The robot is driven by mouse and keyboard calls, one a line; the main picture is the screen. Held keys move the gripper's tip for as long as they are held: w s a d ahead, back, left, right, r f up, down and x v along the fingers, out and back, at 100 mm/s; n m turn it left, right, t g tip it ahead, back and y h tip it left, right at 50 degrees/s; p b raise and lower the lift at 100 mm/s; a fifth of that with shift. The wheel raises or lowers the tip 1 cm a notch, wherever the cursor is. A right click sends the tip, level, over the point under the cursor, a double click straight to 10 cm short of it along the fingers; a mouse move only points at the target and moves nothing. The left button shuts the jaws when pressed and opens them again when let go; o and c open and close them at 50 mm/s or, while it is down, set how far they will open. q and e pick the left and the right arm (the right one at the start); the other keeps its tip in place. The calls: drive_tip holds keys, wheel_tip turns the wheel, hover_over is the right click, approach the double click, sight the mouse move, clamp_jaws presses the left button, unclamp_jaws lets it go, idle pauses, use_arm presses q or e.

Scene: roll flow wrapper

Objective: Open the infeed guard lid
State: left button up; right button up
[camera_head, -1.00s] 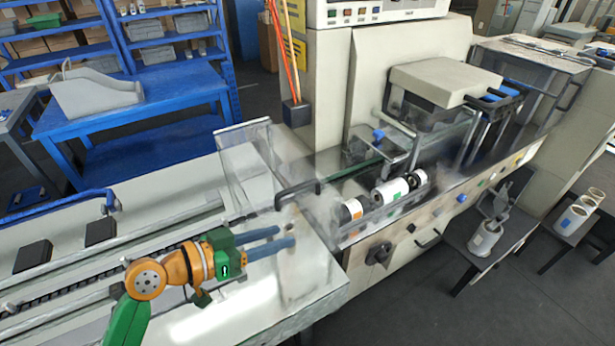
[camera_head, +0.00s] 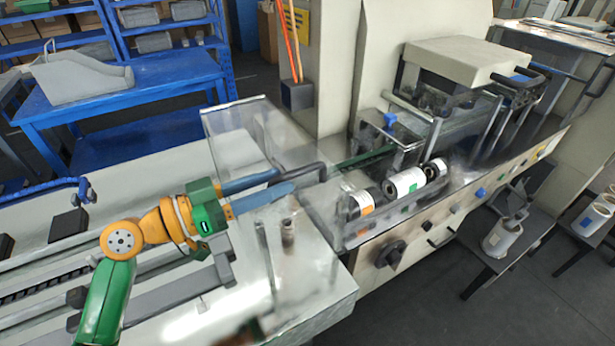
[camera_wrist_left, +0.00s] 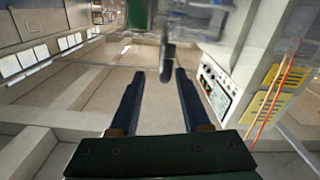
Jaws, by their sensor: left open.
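The infeed guard lid (camera_head: 268,122) is a clear panelled cover over the infeed end of the wrapper, with a black bar handle (camera_head: 313,170) on it. My left gripper (camera_head: 284,181) reaches in from the left, its two blue fingers open at the handle's near end. In the left wrist view, a dark bar, likely the handle (camera_wrist_left: 167,62), shows between and just beyond the fingertips of the open gripper (camera_wrist_left: 160,75). I cannot tell whether it touches a finger. The lid's clear edges are hard to make out.
White film rolls (camera_head: 404,184) sit in the machine right of the lid. A blue table (camera_head: 130,95) is at the back left. A blurred dark shape shows at the bottom edge.

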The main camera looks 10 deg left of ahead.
sight(317, 164)
use_arm(q)
drive_tip(key=p+x, duration=0.1)
drive_tip(key=x, duration=0.2)
drive_tip(key=p+x, duration=0.2)
drive_tip(key=x, duration=0.1)
drive_tip(key=shift+w+r, duration=0.1)
drive_tip(key=shift+w, duration=0.35)
drive_tip(key=shift+w+d+p, duration=0.1)
drive_tip(key=shift+d+p, duration=0.2)
drive_tip(key=shift+d, duration=0.15)
drive_tip(key=shift+w+a+f, duration=0.1)
drive_tip(key=shift+f, duration=0.1)
drive_tip(key=shift+c, duration=0.2)
clamp_jaws()
